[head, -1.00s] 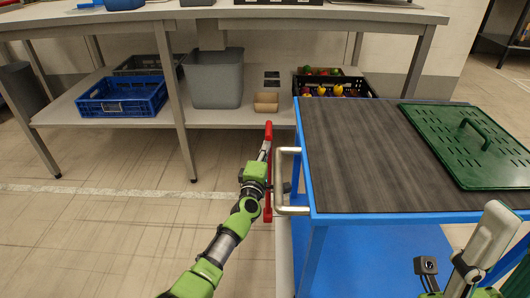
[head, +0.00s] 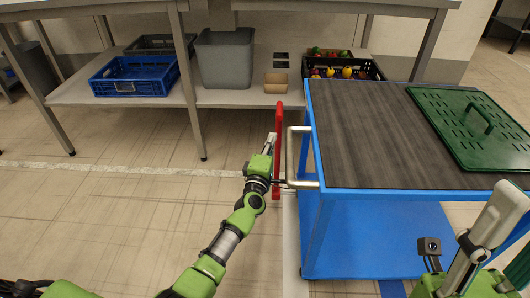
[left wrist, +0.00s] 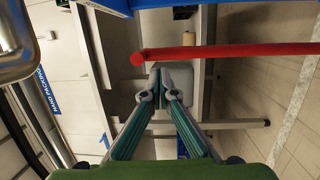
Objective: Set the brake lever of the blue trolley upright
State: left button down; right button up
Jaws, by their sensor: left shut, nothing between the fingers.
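The blue trolley (head: 325,240) stands at right in the head view, with a silver push handle (head: 300,129) at its left end. The red brake lever (head: 278,150) stands beside the handle and runs up and down, looking upright or nearly so. The red lever (left wrist: 235,50) crosses the left wrist view sideways, its round end beside my fingertips. My left gripper (left wrist: 159,88) is shut and empty, close beside the lever; whether it touches cannot be told. In the head view, my left gripper (head: 271,142) partly overlaps the lever.
A green lid (head: 470,125) lies on the trolley's dark top. A bench (head: 190,100) behind holds a blue crate (head: 130,78), a grey bin (head: 224,60), a small carton (head: 276,83) and a black crate of produce (head: 345,68). The floor at left is clear.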

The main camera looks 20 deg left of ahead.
pick_arm(q)
jog(key=s+p, duration=0.2)
jog(key=s, duration=0.4)
jog(key=shift+s+d, duration=0.35)
jog(key=shift+s, duration=0.05)
pick_arm(e)
jog(key=w+a+f+g+h, duration=0.1)
jog(key=w+f+g, duration=0.3)
jog(key=w, duration=0.6)
jog(key=shift+w+a+n+g, duration=0.35)
jog(key=shift+a+g, duration=0.25)
jog(key=shift+g, duration=0.4)
pick_arm(q)
jog(key=shift+f, duration=0.1)
